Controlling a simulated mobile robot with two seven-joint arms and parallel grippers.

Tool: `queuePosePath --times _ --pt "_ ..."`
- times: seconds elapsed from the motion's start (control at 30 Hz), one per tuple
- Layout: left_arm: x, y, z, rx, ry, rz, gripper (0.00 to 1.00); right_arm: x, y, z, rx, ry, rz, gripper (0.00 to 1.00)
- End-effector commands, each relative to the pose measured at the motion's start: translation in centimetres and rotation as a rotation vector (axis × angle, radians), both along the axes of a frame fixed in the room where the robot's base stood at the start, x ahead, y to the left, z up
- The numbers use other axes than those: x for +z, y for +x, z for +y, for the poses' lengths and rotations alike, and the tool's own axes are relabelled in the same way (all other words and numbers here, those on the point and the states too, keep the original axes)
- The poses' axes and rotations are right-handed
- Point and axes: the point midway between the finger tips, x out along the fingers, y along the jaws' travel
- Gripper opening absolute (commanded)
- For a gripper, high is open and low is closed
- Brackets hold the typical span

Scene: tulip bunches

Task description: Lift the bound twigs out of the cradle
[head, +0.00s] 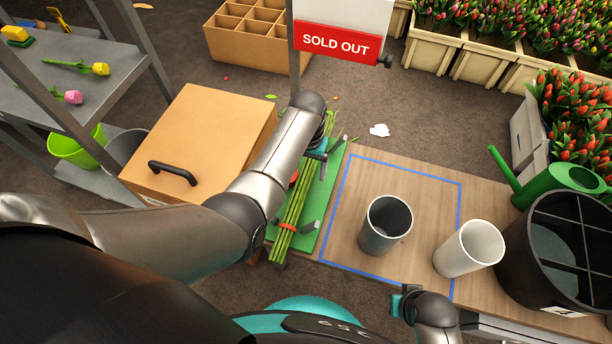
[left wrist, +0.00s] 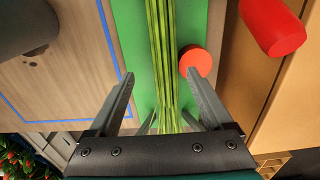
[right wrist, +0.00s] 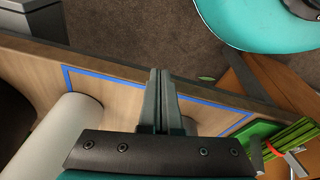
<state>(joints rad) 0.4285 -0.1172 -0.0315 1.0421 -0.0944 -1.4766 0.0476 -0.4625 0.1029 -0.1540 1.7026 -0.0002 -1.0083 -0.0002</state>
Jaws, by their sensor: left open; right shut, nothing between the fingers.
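The bound twigs (head: 292,220) are a long green bundle with a red band (head: 288,227), lying over a green mat (head: 325,203). Grey posts of the cradle (head: 310,228) stand beside the bundle. My left gripper (left wrist: 160,75) is open, its fingers on either side of the twigs (left wrist: 160,40) and apart from them; in the head view my arm hides part of it and the bundle. My right gripper (right wrist: 158,72) is shut and empty, near the table's front edge. The right wrist view shows the twigs' banded end (right wrist: 292,138).
A red disc (left wrist: 195,61) and a red cylinder (left wrist: 272,25) are near the twigs. A grey cup (head: 386,226) stands inside a blue outline, with a white cup (head: 468,248) to its right. A cardboard box (head: 210,135) and a SOLD OUT sign (head: 336,42) stand near my left arm.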

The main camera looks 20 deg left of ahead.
Motion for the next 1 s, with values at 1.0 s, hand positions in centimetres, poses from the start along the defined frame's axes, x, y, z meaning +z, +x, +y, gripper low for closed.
queuePosePath --times 1.0 --pt "-5.0 0.4 0.7 0.0 -0.001 -0.001 0.84 8.3 3.4 0.5 -0.005 0.019 -0.129 0.0"
